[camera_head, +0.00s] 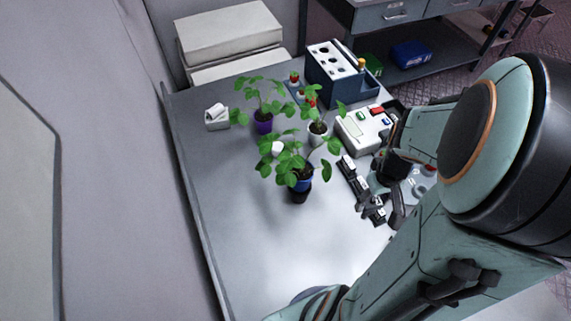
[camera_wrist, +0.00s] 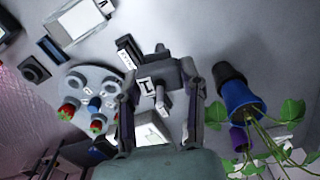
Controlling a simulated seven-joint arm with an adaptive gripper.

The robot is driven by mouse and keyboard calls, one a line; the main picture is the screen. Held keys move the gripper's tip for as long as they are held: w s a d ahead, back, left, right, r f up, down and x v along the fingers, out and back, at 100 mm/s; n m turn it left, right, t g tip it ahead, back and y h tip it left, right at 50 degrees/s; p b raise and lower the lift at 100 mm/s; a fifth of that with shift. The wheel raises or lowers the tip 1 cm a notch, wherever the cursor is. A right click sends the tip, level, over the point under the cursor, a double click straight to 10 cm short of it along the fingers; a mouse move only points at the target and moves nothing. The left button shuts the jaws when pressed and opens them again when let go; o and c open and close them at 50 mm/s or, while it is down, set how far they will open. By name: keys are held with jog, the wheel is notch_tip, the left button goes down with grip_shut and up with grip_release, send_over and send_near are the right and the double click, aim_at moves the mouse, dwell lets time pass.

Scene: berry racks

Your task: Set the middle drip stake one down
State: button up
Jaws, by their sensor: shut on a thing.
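My gripper (camera_wrist: 160,88) is low over a row of dark blocks with white labels (camera_head: 360,188), at the right of the table. It also shows in the head view (camera_head: 383,203), partly behind my arm. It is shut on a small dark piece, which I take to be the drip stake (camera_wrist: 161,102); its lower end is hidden. A labelled block (camera_wrist: 127,56) of the row stands just beyond the fingers in the wrist view. I cannot tell whether the held piece touches the row.
Potted plants in a blue pot (camera_head: 304,181), a purple pot (camera_head: 263,125) and a white pot (camera_head: 318,130) stand left of the gripper. A white device with coloured buttons (camera_head: 362,127) and a blue rack (camera_head: 331,76) are behind. The table's front left is clear.

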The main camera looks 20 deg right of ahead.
aim_at(371, 201)
notch_tip(371, 201, up, 5)
jog(key=shift+w+r, duration=0.1)
jog(key=shift+w, duration=0.05)
jog(key=w+a+n, duration=0.2)
jog(key=w+a, duration=1.4)
jog(key=a, duration=0.4)
notch_tip(371, 201, down, 15)
jog(key=shift+s+f, duration=0.1)
jog(key=shift+s, duration=0.05)
jog(key=o, duration=0.8)
jog(key=shift+f, duration=0.1)
